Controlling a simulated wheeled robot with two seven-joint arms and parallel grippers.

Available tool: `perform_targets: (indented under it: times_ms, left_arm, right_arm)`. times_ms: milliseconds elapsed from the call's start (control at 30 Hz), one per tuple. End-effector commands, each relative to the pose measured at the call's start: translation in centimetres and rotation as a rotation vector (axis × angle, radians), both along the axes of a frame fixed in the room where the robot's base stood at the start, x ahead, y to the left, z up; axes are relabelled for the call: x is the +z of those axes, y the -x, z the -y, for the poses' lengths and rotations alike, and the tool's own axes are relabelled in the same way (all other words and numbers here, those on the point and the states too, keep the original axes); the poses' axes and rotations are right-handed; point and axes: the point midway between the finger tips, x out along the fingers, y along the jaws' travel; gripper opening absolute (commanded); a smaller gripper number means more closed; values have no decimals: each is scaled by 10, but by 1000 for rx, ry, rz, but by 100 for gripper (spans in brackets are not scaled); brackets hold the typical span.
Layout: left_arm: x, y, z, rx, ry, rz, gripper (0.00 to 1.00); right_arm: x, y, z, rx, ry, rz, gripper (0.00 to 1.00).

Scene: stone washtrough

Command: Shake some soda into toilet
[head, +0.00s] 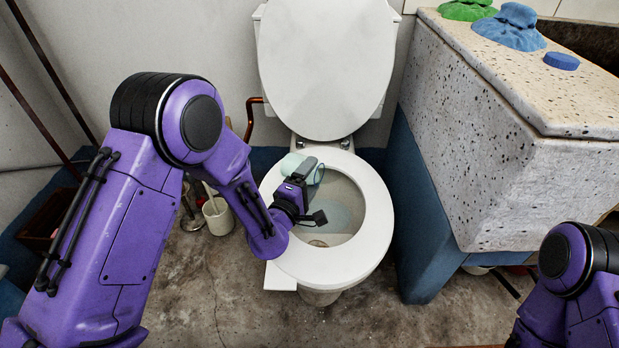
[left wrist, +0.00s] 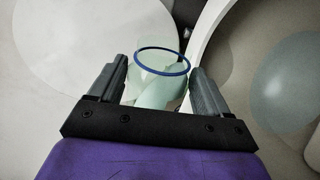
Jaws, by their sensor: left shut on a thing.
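The white toilet (head: 377,215) stands in the middle of the head view with its lid (head: 325,65) raised and its seat ring down. Water shows in the bowl. My left gripper (head: 302,178) is over the back left part of the bowl opening, shut on a pale green, partly see-through container (head: 293,162). In the left wrist view the container (left wrist: 155,90) sits between the two fingers (left wrist: 158,95), its round blue rim (left wrist: 162,48) visible. It looks tilted, but its contents cannot be made out. My right gripper is out of view; only part of that arm shows.
A speckled stone washtrough (head: 480,150) on a blue base stands close on the right. Green (head: 467,10) and blue (head: 510,27) cloths and a blue oval piece (head: 561,61) lie on it. A small pot with a brush (head: 218,216) stands on the floor left of the toilet.

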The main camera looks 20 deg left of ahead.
Motion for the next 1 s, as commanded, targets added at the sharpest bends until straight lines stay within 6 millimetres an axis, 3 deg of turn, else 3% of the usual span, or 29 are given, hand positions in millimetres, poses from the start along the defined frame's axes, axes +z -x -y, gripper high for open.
perform_targets:
  times_ms: [333, 567, 1000]
  left_arm:
    - [0, 0, 0, 1, -7, 3, 0]
    - [-3, 0, 3, 2, -144, 28, 0]
    - [-3, 0, 4, 0, -148, 28, 0]
  right_arm:
    - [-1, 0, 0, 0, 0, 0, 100]
    - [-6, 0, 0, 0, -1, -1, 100]
    - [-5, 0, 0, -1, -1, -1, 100]
